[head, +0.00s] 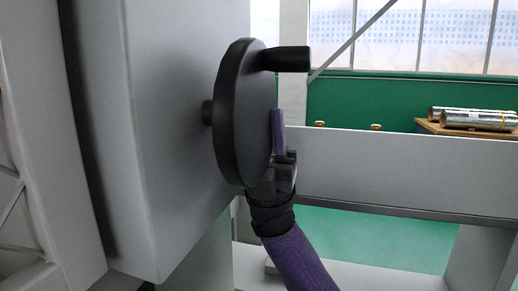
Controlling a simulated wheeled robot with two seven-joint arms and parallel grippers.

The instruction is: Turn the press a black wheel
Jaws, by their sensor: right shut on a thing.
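The black wheel (232,115) is a round disc mounted on the side of the grey press (185,100), seen nearly edge-on. Its black crank handle (287,59) sticks out to the right from near the wheel's top. My right gripper (272,150) comes up from below, and one purple finger stands against the wheel's right side, at the lower right edge. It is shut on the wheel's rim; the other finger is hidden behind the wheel. My left gripper is not in view.
A long grey beam (400,165) runs across to the right behind my right arm. Foil rolls (478,119) lie on a wooden pallet (450,130) farther back. A green wall panel (360,103) and windows stand behind. The space right of the handle is clear.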

